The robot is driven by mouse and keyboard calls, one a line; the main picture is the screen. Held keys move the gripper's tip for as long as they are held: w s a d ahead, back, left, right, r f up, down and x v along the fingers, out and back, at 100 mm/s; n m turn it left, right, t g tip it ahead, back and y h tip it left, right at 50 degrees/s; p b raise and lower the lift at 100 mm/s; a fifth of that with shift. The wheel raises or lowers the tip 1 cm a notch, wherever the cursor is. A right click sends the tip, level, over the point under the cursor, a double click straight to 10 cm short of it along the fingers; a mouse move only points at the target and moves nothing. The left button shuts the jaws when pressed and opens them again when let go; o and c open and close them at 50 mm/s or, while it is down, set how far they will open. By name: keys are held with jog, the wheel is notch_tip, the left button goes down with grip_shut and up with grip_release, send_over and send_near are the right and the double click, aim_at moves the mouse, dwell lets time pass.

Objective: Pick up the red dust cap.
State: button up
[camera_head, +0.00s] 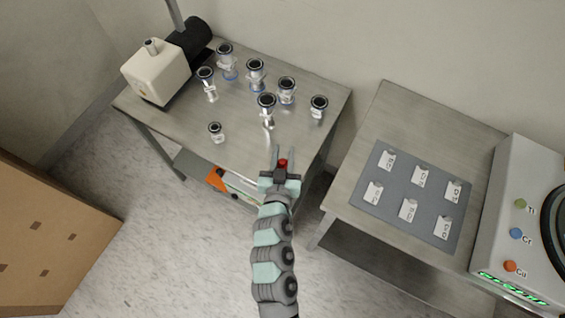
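A small red piece, which looks like the red dust cap (283,162), shows between the fingers of my gripper (285,157) at the right front of the left steel table. My gripper points away from the camera toward the table. Its two fingers stand apart, and the red piece looks narrower than the gap. I cannot tell whether the red piece touches a finger or at what height it lies. The gripper and arm hide what is just below it.
Several metal flanged fittings stand on the left table (180,115), the nearest a fitting (267,108) beyond my gripper. A white pump (158,72) sits at back left. A grey labelled tray (395,205) lies on the right table (365,110). A cardboard box (45,240) stands at left.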

grip_shut()
dwell(0.5)
